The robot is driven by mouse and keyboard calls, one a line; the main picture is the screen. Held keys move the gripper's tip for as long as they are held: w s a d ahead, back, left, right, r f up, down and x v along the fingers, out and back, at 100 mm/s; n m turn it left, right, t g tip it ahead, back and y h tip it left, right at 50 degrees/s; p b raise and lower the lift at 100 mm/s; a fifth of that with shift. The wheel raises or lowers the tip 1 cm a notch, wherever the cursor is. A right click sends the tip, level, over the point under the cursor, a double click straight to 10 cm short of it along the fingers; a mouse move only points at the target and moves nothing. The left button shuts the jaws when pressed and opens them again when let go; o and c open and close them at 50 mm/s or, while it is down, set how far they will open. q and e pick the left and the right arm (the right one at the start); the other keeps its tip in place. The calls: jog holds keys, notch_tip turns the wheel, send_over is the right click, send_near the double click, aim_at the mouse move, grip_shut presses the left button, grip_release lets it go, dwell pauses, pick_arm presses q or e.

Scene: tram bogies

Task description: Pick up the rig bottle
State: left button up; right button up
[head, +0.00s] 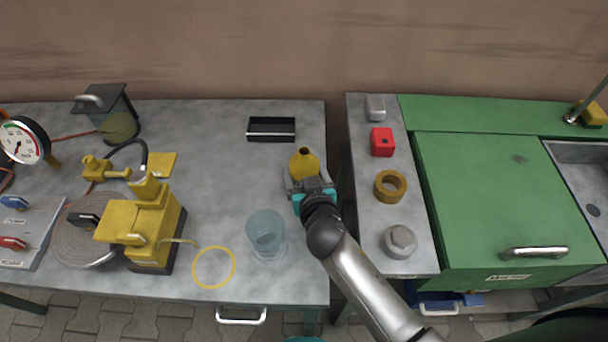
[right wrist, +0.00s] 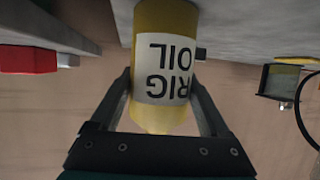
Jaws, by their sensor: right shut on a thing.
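The rig bottle (head: 304,163) is yellow and stands on the grey table near its right edge. In the right wrist view the bottle (right wrist: 165,70) shows a white label reading "RIG OIL", upside down in the picture. My right gripper (head: 308,186) reaches it from the front. Its two fingers lie on either side of the bottle, and the gripper (right wrist: 163,105) is shut on it. In the head view my arm hides part of the bottle's lower body. I cannot tell whether its base touches the table. My left gripper is not in view.
A clear beaker (head: 266,233) stands left of my right arm, beside a yellow ring (head: 213,267). A black tray (head: 271,129) lies behind. A yellow pump (head: 145,230) stands left. Across a gap, the right bench holds a red block (head: 382,142), a brass ring (head: 390,186) and a nut (head: 400,241).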

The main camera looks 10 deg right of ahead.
grip_shut()
jog(key=shift+r, duration=0.25)
dwell(0.3)
jog(key=shift+r+p, duration=0.75)
jog(key=shift+r, duration=0.5)
notch_tip(320, 180, up, 12)
jog(key=p, duration=0.4)
notch_tip(320, 180, up, 5)
jog(key=p, duration=0.2)
send_over(306, 168)
jog(key=w, duration=0.2)
jog(key=shift+s, duration=0.15)
jog(key=shift+r, duration=0.1)
